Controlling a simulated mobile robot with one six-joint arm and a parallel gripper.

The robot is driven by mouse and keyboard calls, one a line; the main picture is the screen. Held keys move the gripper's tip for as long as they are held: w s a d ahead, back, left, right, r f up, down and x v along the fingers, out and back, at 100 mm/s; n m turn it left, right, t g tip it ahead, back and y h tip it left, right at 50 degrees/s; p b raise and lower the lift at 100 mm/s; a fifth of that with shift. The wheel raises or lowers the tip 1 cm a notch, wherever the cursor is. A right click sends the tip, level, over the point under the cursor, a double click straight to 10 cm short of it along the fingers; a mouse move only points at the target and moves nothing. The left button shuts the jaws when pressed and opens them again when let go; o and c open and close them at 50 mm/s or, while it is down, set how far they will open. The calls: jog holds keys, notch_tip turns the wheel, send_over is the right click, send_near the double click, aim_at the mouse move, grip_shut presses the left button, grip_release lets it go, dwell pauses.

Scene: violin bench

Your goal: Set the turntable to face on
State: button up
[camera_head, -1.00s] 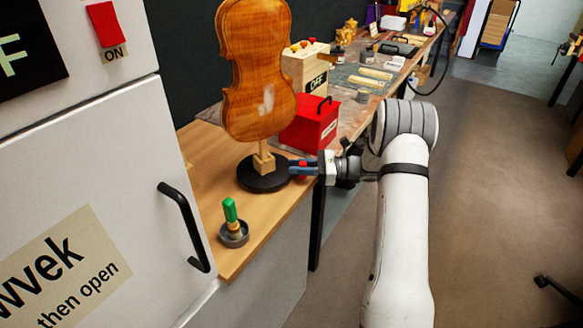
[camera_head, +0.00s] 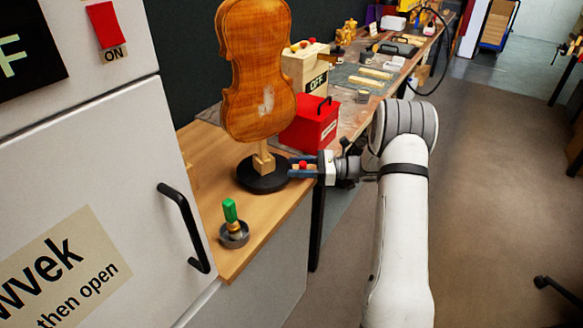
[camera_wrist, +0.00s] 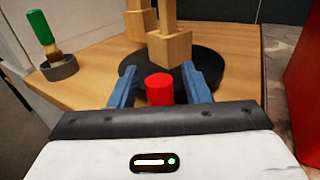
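The turntable (camera_head: 262,184) is a round black disc on the wooden bench top, and it also shows in the wrist view (camera_wrist: 206,62). A wooden post rises from it and holds an upright orange-brown violin body (camera_head: 257,75), seen slightly obliquely. A red knob (camera_wrist: 159,88) stands at the near edge of the disc. My gripper (camera_head: 301,168) is at the disc's right edge in the head view. In the wrist view its blue fingers (camera_wrist: 160,85) stand on either side of the knob, open, with a gap on each side.
A green-handled brush in a small metal pot (camera_head: 233,228) stands near the bench's front edge. A red box (camera_head: 310,124) sits close behind my gripper. A white cabinet with a black handle (camera_head: 184,227) is at the left.

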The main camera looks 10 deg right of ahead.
jog(key=s+d, duration=0.1)
jog(key=d, duration=0.6)
jog(key=shift+s+d, duration=0.25)
jog(key=shift+d, duration=0.15)
